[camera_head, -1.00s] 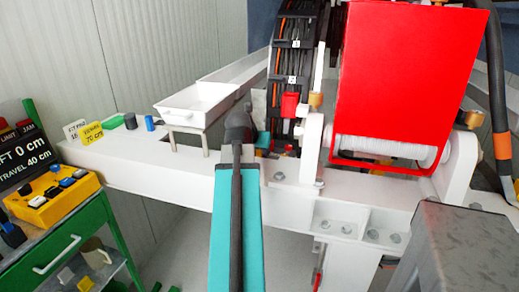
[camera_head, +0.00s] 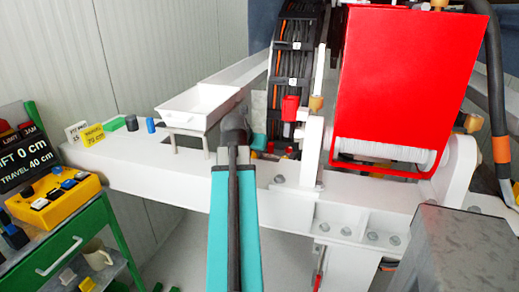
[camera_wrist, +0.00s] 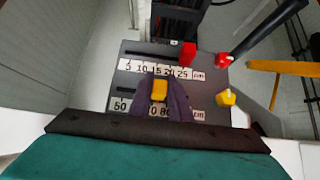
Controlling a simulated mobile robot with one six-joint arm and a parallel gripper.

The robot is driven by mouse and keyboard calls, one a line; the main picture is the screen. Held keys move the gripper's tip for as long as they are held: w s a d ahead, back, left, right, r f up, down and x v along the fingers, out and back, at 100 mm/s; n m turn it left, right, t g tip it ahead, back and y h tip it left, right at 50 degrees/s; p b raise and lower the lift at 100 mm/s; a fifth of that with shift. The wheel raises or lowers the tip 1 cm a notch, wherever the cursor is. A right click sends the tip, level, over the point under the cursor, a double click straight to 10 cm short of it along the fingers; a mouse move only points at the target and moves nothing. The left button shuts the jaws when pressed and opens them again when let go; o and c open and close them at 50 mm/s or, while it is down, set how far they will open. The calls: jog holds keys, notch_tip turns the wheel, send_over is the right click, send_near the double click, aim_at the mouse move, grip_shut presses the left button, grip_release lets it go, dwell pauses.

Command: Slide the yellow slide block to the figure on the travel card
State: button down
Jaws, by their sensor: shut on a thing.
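The yellow slide block (camera_wrist: 160,89) sits on a dark panel (camera_wrist: 128,62) in the wrist view. My gripper (camera_wrist: 160,97) is shut on it, with a dark finger on each side. In the head view my gripper (camera_head: 234,130) reaches past the white beam and hides the block. The display (camera_head: 25,160) reads travel 40 cm.
Two red pieces (camera_wrist: 188,54) (camera_wrist: 223,60) and a yellow knob (camera_wrist: 226,98) stand at the panel's right side. A white tray (camera_head: 195,103) is left of my gripper. A big red guard (camera_head: 405,75) and a white beam (camera_head: 120,157) are close by.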

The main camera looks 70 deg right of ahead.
jog(key=shift+w, duration=0.45)
jog(key=c, duration=1.6)
grip_release()
jog(key=shift+c, duration=0.2)
jog(key=shift+v, duration=6.95)
jog(key=shift+s, duration=0.1)
